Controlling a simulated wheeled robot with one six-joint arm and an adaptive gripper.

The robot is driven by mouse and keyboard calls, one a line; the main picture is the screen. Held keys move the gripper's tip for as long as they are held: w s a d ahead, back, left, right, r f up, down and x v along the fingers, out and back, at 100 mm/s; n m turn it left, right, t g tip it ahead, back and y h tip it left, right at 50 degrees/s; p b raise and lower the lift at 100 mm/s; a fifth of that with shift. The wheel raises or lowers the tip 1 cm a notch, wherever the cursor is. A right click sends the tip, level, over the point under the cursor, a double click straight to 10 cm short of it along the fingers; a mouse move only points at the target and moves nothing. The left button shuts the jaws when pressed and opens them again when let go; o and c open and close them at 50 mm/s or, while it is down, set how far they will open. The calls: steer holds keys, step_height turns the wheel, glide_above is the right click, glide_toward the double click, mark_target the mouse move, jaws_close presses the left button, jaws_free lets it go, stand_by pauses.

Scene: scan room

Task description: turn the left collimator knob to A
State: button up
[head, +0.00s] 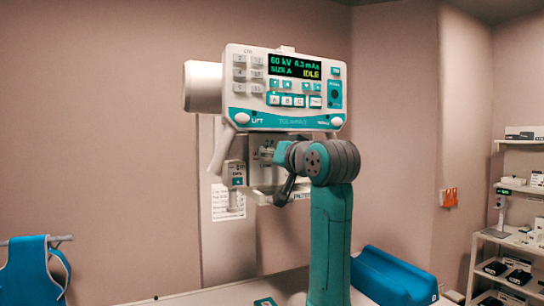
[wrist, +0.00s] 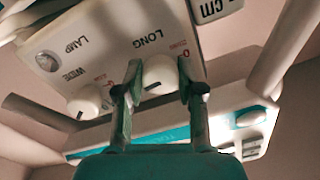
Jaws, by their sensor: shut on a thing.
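In the wrist view, the two fingertips of my gripper (wrist: 160,85) are shut on a white round knob (wrist: 158,74) beside the word LONG on the collimator panel (wrist: 100,42). A dark mark shows on this knob's face; I cannot read an A beside it. A second white knob (wrist: 88,103) with a dark mark sits to the left, near the word WIDE, apart from my fingers. In the head view, my gripper (head: 270,153) is at the collimator below the console, and my wrist and arm hide most of the panel and the knobs.
The white and teal console (head: 285,90) hangs above my arm; its screen (head: 295,66) reads 60 kV, SIZE A and IDLE. A pale handle bar (head: 219,148) is left of the collimator. A blue wedge (head: 392,278) lies at lower right. Shelves (head: 520,190) stand far right.

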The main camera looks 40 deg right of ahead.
steer(key=shift+n+g+h, duration=0.3)
steer(key=shift+n+g, duration=0.1)
steer(key=shift+n, duration=7.2)
steer(key=o, duration=1.1)
steer(key=shift+o, duration=0.2)
steer(key=shift+s, duration=0.1)
